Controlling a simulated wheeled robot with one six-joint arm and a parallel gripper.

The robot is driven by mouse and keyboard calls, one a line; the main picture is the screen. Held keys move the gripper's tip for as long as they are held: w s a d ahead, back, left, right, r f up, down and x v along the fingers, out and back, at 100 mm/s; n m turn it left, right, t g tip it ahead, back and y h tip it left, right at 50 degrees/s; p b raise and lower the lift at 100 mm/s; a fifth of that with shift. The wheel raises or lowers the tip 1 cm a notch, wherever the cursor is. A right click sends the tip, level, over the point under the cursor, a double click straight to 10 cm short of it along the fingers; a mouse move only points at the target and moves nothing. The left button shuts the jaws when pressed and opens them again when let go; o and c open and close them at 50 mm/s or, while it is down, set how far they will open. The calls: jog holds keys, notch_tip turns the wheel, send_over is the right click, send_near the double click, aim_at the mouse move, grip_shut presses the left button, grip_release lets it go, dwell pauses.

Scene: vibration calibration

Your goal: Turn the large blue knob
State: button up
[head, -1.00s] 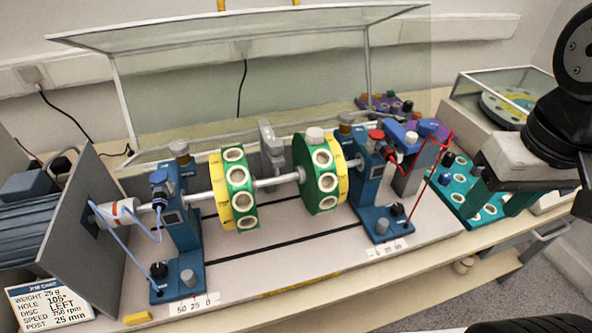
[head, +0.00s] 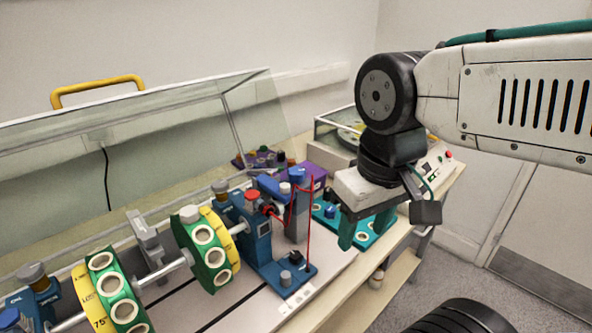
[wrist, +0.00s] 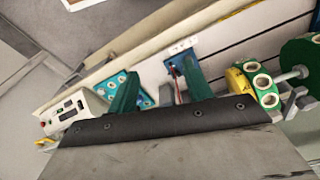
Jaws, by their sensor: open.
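I cannot tell for sure which part is the large blue knob. A blue cap (head: 297,174) tops the grey post behind the right bearing stand (head: 257,235), beside a blue block (head: 269,186). Another blue knob (head: 10,318) shows at the left stand, cut by the picture edge. My gripper (head: 366,234) is open and empty, with green fingers pointing down over the teal tray at the rig's right end. It is well to the right of these blue parts and touches none of them. In the wrist view its fingers (wrist: 158,78) stand apart.
A shaft carries green and yellow discs (head: 207,250). A red cable (head: 309,225) loops up beside the right stand. The teal tray (head: 322,216) holds pieces. A clear raised cover (head: 180,115) stands behind the rig. A control box (head: 437,165) is behind my arm. Floor is open at right.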

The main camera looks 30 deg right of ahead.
jog(key=shift+o, duration=1.2)
notch_tip(320, 180, up, 4)
jog(key=f+n+g, duration=0.1)
jog(key=n, duration=0.5)
send_over(297, 170)
jog(key=shift+w+a+r, duration=0.1)
jog(key=shift+r, duration=0.15)
notch_tip(297, 170, down, 8)
jog(key=shift+r, duration=0.1)
jog(key=c, duration=1)
